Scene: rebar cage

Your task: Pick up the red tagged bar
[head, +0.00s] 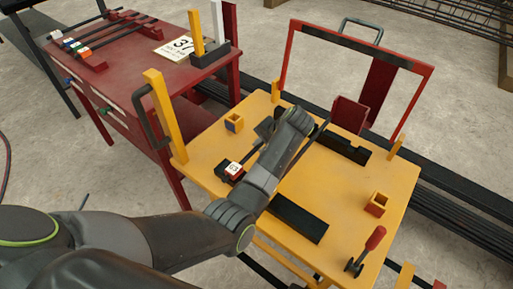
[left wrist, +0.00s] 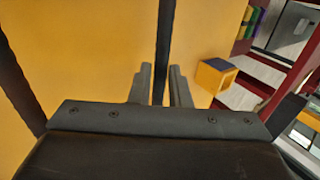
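A dark bar with a red and white tag (head: 233,169) marked with a number lies over the yellow table (head: 352,230), left of my arm. From the tag it runs up and right toward my left gripper (head: 265,130), which my wrist partly hides in the head view. In the left wrist view, a dark bar (left wrist: 164,45) passes between the two fingers of my left gripper (left wrist: 160,85). The fingers are close to its sides, and I cannot tell if they press on it. No tag shows there. My right gripper is not in view.
A red cart (head: 125,60) at the upper left holds several tagged bars (head: 95,45) and a number card (head: 178,48). A red frame (head: 405,100) stands behind the yellow table.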

